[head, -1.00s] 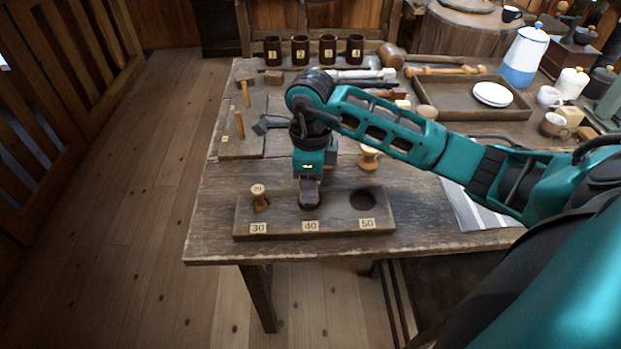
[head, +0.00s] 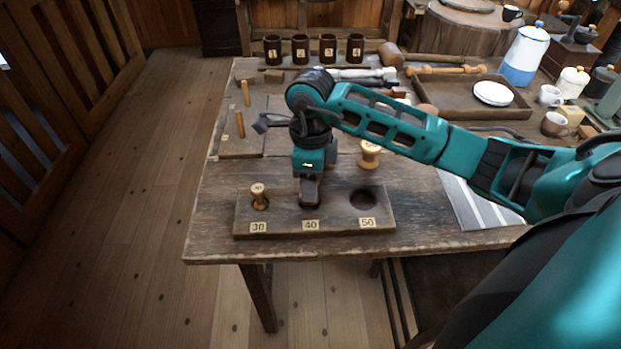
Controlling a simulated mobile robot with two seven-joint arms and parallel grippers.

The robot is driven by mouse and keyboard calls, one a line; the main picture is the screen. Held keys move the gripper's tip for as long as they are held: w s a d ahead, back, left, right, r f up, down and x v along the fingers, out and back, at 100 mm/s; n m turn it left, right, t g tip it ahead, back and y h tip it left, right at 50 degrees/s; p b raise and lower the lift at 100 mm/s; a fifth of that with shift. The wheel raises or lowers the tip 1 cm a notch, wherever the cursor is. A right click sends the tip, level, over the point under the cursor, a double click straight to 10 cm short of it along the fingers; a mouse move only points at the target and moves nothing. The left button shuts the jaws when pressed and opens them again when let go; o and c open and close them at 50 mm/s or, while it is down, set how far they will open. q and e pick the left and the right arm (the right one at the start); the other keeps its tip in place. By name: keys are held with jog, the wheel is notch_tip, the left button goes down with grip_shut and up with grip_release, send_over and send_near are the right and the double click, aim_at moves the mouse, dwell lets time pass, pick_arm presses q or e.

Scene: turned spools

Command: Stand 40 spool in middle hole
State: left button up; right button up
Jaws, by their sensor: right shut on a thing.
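The wooden board (head: 285,229) lies near the table's front edge, with labels 30, 40 and 50 below its three holes. My right gripper (head: 309,203) points down over the middle hole, above label 40 (head: 311,225). It is shut on the 40 spool, which its fingers hide almost fully, as they do the middle hole. I cannot tell how deep the spool sits. The 30 spool (head: 258,193) stands in the left hole. The right hole (head: 364,199) is empty and dark. A pale spool (head: 370,151) stands on the table behind the board. My left gripper is not in view.
Several dark numbered cups (head: 328,46) line the back. A wooden tray (head: 456,112) holds white plates (head: 493,93) at the right. A striped cloth (head: 468,208) lies right of the board.

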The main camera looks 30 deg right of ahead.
jog(key=shift+f+b, duration=0.85)
jog(key=shift+f, duration=0.1)
dwell(0.6)
jog(key=o, duration=1.1)
jog(key=shift+o, duration=0.3)
jog(key=o, duration=0.5)
